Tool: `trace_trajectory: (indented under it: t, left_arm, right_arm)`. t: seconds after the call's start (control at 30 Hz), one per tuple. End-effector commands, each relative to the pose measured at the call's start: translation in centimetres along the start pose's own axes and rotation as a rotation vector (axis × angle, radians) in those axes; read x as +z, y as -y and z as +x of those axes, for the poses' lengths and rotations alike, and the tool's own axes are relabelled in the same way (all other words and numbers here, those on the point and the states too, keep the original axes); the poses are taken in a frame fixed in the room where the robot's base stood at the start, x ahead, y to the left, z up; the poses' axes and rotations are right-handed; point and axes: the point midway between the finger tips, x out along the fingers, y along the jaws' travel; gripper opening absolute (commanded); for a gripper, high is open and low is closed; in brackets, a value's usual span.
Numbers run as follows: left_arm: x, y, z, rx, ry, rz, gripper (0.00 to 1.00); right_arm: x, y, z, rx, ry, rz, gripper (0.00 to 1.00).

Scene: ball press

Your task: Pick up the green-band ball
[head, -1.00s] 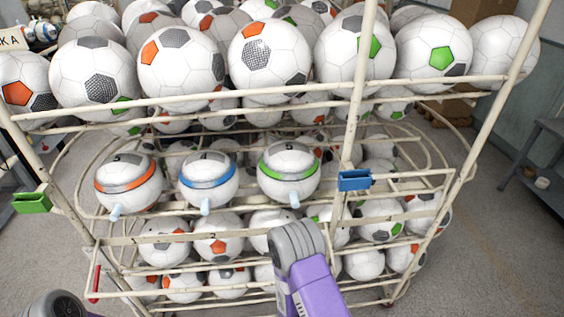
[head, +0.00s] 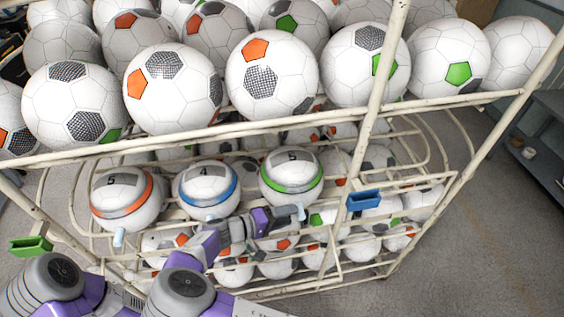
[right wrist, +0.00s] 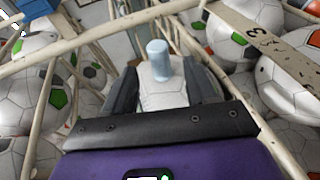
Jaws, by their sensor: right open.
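The green-band ball (head: 291,180), white with a green stripe, sits on the middle rack level, rightmost of three banded balls. The orange-band ball (head: 125,200) and blue-band ball (head: 208,190) are to its left. My right gripper (head: 292,213) is just below the front of the green-band ball. In the right wrist view my right gripper (right wrist: 165,88) is open, with a white ball part and its pale-blue peg (right wrist: 157,56) between the fingers. No band shows there, and I cannot tell whether the fingers touch it. My left gripper is not in view.
A cream metal rail (head: 240,128) crosses above the banded balls. A slanted post (head: 375,100) stands to the right of the green-band ball. A blue box (head: 363,200) hangs right of it, a green box (head: 31,246) at far left. Soccer balls crowd the rack above and below.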

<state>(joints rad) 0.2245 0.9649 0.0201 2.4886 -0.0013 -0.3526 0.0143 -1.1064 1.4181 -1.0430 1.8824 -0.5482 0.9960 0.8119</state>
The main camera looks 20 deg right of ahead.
Motion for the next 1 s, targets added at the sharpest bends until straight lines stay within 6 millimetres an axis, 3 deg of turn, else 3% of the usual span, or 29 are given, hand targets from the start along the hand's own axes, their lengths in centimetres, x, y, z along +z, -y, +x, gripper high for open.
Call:
trace_trajectory:
  t: [0.27,0.6,0.93,1.0]
  left_arm:
    - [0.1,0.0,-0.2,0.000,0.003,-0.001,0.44]
    - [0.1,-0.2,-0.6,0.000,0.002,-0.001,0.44]
    - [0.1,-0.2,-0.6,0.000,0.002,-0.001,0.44]
    - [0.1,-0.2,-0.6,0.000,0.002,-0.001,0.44]
  right_arm:
    - [0.0,-0.1,2.2,0.005,0.001,0.001,0.57]
    - [-0.3,0.2,6.8,0.003,0.000,0.000,0.57]
    - [-0.3,0.2,7.5,0.001,-0.002,0.001,0.57]
    - [-0.3,0.2,7.5,0.001,-0.002,0.001,0.46]
